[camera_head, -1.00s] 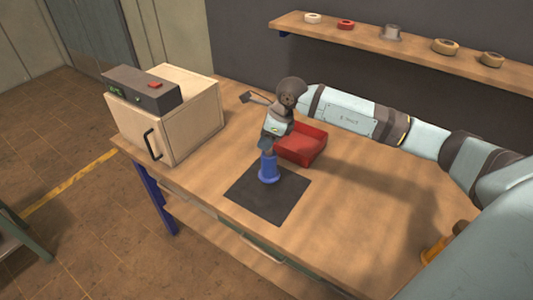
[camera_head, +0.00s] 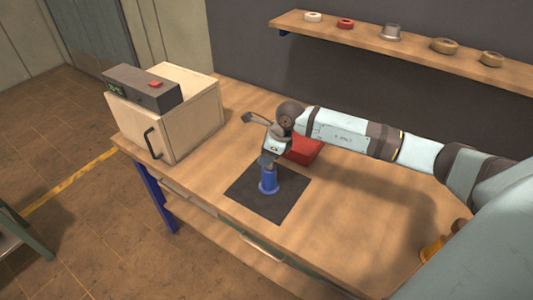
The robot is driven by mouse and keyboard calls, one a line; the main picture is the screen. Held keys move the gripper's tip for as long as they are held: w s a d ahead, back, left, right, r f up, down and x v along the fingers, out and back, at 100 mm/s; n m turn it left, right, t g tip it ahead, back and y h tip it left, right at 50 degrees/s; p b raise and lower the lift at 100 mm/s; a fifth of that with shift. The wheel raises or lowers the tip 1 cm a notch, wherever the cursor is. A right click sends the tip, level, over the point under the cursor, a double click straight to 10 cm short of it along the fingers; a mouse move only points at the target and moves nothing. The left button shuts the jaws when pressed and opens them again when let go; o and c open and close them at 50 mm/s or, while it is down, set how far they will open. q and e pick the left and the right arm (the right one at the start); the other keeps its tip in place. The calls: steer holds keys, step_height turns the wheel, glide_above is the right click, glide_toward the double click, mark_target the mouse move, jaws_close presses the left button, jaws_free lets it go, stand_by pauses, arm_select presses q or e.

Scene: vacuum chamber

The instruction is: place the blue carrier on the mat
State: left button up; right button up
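The blue carrier (camera_head: 268,182) is upright over the middle of the dark square mat (camera_head: 287,208), with its flared base at or just above the mat's surface; I cannot tell if it touches. My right gripper (camera_head: 268,161) comes down from above and is shut on the carrier's upper part, its fingers small and partly blended with the wrist. The carrier's top is hidden by the gripper. My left gripper is not in view.
A red tray (camera_head: 306,150) stands behind the mat, partly hidden by my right arm. A wooden box with a handle (camera_head: 190,125) stands at the left of the workbench (camera_head: 350,225). An orange object (camera_head: 433,250) is partly hidden at lower right. A shelf (camera_head: 420,53) holds several rings.

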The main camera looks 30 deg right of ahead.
steer(key=o, duration=0.3)
steer(key=shift+r, duration=0.25)
steer(key=shift+s+d+r, duration=0.1)
steer(key=shift+d+r, duration=0.1)
steer(key=shift+r, duration=0.1)
steer(key=b+v, duration=0.1)
steer(key=v, duration=1)
steer(key=shift+a, duration=0.2)
